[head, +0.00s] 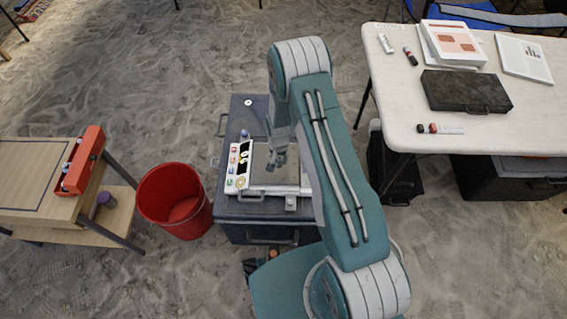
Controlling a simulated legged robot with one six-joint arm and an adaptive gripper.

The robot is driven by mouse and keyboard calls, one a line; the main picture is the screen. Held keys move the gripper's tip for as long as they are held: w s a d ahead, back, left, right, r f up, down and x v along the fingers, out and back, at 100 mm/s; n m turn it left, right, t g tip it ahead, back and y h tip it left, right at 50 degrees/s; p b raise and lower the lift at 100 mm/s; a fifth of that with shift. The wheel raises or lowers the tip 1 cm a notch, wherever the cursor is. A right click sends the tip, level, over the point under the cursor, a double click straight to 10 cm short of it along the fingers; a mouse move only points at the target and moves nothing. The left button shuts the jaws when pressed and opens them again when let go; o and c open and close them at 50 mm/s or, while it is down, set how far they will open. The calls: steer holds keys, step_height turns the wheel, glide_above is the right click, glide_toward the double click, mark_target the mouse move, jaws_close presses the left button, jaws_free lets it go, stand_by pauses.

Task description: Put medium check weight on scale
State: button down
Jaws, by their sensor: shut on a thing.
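The scale (262,189) lies on a dark case in the middle of the head view. It has a grey plate and a pale panel with coloured buttons along its left side. My gripper (277,163) points down over the scale's plate, under my teal arm. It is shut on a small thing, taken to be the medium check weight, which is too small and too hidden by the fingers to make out. I cannot tell whether that thing touches the plate.
A red bucket (175,200) stands left of the dark case (265,231). Further left, a wooden table holds a red rack (82,160) with small items. At the upper right, a white table (398,120) carries a dark box (465,92), papers and small tubes. Sandy floor lies between them.

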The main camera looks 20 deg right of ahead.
mark_target(283, 168)
steer(key=shift+w+d+f, duration=0.25)
steer(key=shift+d+f, duration=0.2)
steer(key=shift+f, duration=0.35)
steer(key=shift+w+d+f, duration=0.1)
steer(key=shift+d+f, duration=0.15)
steer(key=shift+f, duration=0.75)
steer(key=shift+w+d+f, duration=0.1)
steer(key=shift+d+f, duration=0.1)
steer(key=shift+f, duration=0.75)
steer(key=shift+s+f, duration=0.1)
steer(key=shift+c, duration=1.5)
jaws_free()
